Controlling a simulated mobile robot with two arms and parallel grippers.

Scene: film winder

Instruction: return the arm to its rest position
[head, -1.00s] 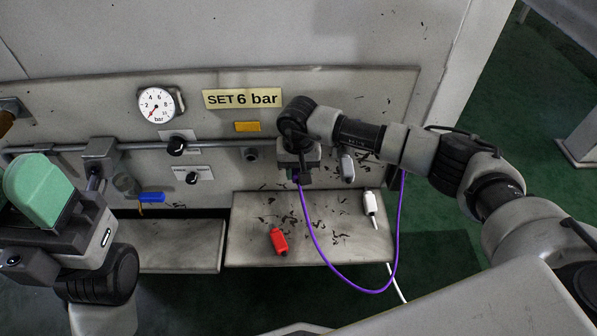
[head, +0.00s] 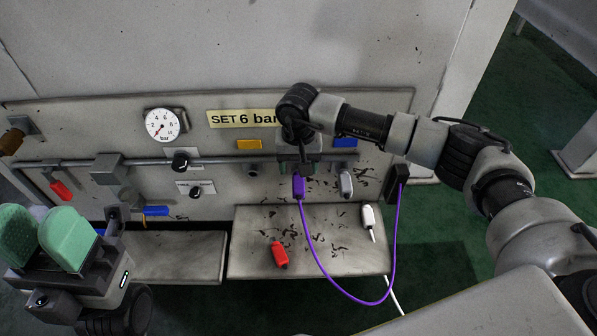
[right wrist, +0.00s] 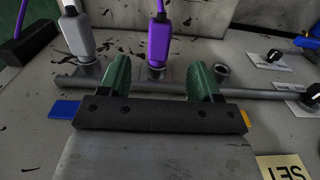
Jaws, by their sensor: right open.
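My right arm reaches in from the right in the head view, and its gripper (head: 299,168) hangs at the panel just above the purple plug (head: 298,187). In the right wrist view the gripper (right wrist: 158,80) has its green fingers wide apart with nothing held. The purple plug (right wrist: 158,42) stands at a socket on the pipe, beyond the gap between the fingers. A purple cable (head: 352,299) runs from it to a black box at the right. My left gripper (head: 40,240) is at the lower left, its green pads apart and nothing between them.
A grey plug (head: 346,183) sits right of the purple one. A red plug (head: 280,255) and a white plug (head: 368,216) lie on the shelf (head: 245,265). The pipe, the gauge (head: 162,125), knobs and the sign (head: 238,117) are close around the right gripper.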

